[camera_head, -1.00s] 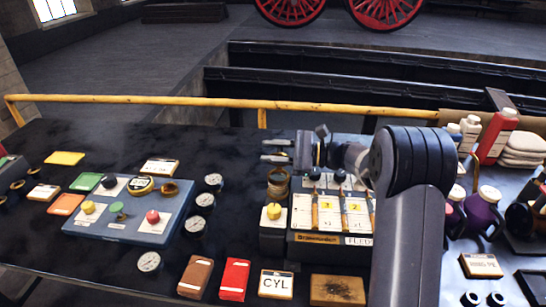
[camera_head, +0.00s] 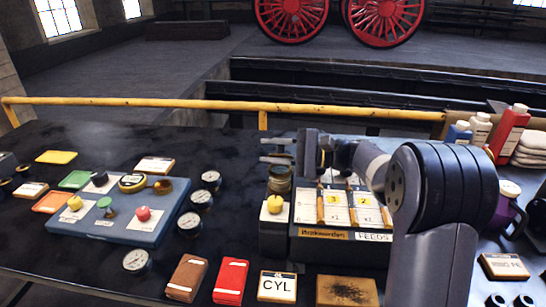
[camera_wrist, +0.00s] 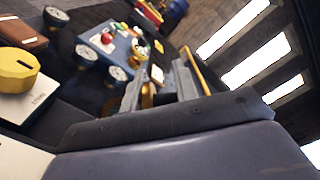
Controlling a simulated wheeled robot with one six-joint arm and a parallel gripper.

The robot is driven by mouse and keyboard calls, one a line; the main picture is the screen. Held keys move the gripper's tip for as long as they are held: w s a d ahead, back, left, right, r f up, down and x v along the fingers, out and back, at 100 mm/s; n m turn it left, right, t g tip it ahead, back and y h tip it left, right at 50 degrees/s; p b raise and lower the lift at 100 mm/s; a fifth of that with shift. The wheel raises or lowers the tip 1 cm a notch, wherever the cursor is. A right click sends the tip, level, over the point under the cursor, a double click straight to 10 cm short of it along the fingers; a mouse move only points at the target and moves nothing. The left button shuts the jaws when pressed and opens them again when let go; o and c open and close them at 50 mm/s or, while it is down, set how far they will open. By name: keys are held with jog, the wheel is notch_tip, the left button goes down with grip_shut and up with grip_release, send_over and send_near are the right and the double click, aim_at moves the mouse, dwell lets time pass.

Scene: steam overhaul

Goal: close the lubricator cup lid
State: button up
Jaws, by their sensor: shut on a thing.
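The lubricator (camera_head: 307,237) is a dark box with white feed panels on the bench, right of centre. Its round brass cup (camera_head: 280,185) rises at the back left corner, behind a yellow knob (camera_head: 273,204). My gripper (camera_head: 272,150) is right above the cup, its two fingers pointing left and a small gap apart. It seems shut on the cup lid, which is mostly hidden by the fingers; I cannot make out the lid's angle. In the wrist view the two fingers (camera_wrist: 155,92) show beyond my dark gripper body, and the yellow knob (camera_wrist: 17,70) is at the left.
A blue panel (camera_head: 125,225) with coloured knobs lies to the left, with several gauges (camera_head: 135,260) beside it. Brown and red blocks and a CYL card (camera_head: 277,286) lie in front. Bottles (camera_head: 511,130) stand at the right. A yellow rail (camera_head: 180,106) runs behind the bench.

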jog(key=shift+s+f+n+b, duration=0.35)
jog(key=shift+n+b, duration=0.55)
jog(key=shift+b, duration=0.4)
jog(key=shift+s+f+n+b, duration=0.1)
jog(key=shift+s+n+b, duration=0.1)
jog(key=shift+n+b, duration=0.55)
jog(key=o, duration=0.8)
jog(key=shift+f, duration=0.1)
jog(key=shift+m, duration=0.25)
